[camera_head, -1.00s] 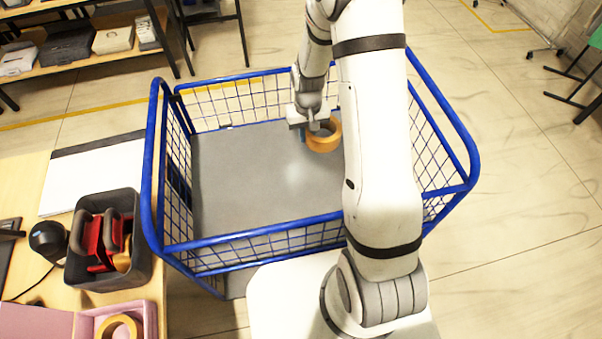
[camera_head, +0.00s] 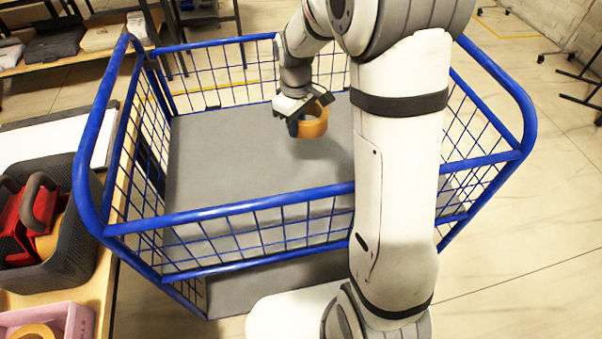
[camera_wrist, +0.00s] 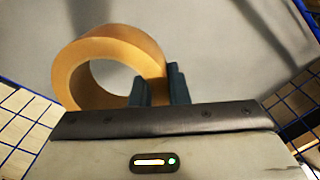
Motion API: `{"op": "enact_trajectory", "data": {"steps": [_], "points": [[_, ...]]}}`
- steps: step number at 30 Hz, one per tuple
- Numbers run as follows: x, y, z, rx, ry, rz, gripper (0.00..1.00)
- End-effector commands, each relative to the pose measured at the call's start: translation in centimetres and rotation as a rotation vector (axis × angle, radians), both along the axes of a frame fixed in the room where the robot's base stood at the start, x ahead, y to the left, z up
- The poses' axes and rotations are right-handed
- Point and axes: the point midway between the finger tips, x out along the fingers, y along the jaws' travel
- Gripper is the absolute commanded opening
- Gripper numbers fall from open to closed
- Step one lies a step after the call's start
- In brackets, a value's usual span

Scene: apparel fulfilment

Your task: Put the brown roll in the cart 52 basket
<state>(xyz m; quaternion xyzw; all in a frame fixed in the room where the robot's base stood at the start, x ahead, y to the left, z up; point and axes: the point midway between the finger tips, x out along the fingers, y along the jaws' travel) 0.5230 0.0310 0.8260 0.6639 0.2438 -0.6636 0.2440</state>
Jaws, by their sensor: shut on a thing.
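The brown roll (camera_head: 314,122) is a ring of orange-brown tape. My gripper (camera_head: 297,122) is shut on one side of its wall and holds it inside the outline of the blue wire basket (camera_head: 230,213). In the wrist view the roll (camera_wrist: 90,62) stands to the left, with the dark fingers of my gripper (camera_wrist: 160,88) gripping its right wall. The grey basket floor (camera_head: 230,165) lies below the roll. The exact gap between them is hard to tell. No number 52 can be read on the cart.
A table at the left holds a dark grey bin (camera_head: 75,240) with red tools and a pink box (camera_head: 70,318) with another tape roll (camera_head: 35,331). Shelves with folded goods (camera_head: 100,38) stand behind. The basket floor is otherwise clear.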

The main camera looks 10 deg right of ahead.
Motion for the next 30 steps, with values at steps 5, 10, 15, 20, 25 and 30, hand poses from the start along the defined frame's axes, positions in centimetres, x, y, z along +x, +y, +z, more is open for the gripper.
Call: {"op": "enact_trajectory", "data": {"steps": [5,10,15,20,25,30], "points": [[-0.5,0.6,-3.7,0.000,-0.005,0.133,0.00],[-1.2,1.0,-5.8,0.000,-0.004,0.260,0.00],[-2.0,1.5,-7.3,-0.001,-0.004,0.372,0.00],[-2.6,1.7,-7.9,-0.001,-0.003,0.443,0.00],[-2.9,1.7,-8.3,0.000,0.000,0.474,0.00],[-2.9,1.7,-10.7,0.000,0.001,0.478,0.00]]}}
